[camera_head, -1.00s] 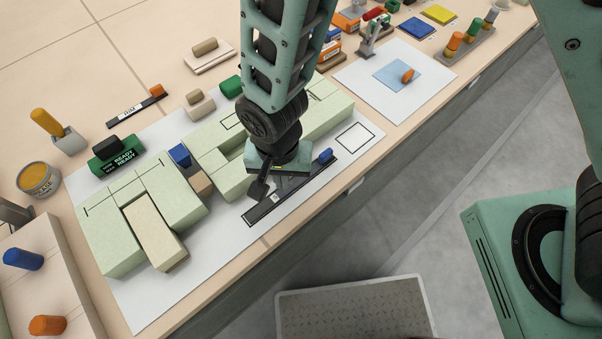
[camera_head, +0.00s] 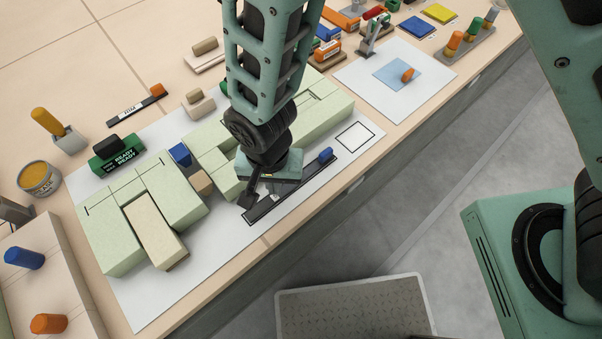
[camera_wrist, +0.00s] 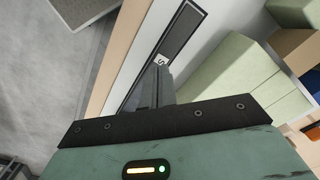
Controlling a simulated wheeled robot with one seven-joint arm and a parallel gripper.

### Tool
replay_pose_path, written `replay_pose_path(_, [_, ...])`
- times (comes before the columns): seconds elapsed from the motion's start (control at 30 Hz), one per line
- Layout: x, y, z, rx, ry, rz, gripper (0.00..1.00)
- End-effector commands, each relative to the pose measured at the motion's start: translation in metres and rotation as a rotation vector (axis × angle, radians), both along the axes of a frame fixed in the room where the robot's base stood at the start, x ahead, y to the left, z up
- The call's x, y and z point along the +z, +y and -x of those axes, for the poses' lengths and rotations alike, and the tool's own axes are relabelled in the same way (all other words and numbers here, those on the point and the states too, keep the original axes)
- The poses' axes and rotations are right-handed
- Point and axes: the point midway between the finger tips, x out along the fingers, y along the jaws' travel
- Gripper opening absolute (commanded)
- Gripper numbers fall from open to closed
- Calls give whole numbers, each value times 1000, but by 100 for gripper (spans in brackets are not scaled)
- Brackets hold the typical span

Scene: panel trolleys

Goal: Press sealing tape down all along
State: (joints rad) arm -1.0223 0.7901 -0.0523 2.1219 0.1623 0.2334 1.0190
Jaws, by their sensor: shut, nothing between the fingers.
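A long dark strip with a pale border (camera_head: 305,184), seemingly the sealing tape, lies on the white sheet in front of the pale green blocks. A blue knob (camera_head: 326,155) stands at its right end. My gripper (camera_head: 274,196) points down over the left half of the strip, its fingers shut and empty. The fingers hide part of the strip. I cannot tell whether they touch it.
Pale green blocks (camera_head: 110,235) stand close behind and left of the strip, with a tan block (camera_head: 155,232) set among them. A green READY box (camera_head: 117,155) stands behind. A black-outlined square (camera_head: 355,137) is right of the strip. The table's front edge is near; the sheet's front strip is clear.

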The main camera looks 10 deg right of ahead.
Motion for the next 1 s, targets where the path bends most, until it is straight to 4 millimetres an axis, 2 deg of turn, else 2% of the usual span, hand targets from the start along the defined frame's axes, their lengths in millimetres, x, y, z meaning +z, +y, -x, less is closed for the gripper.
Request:
replay_pose_path(0.7, [-26, 0, 0, 0, 0, 0, 0])
replay_pose_path(1.0, [-25, 0, 0, 0, 0, 0, 0])
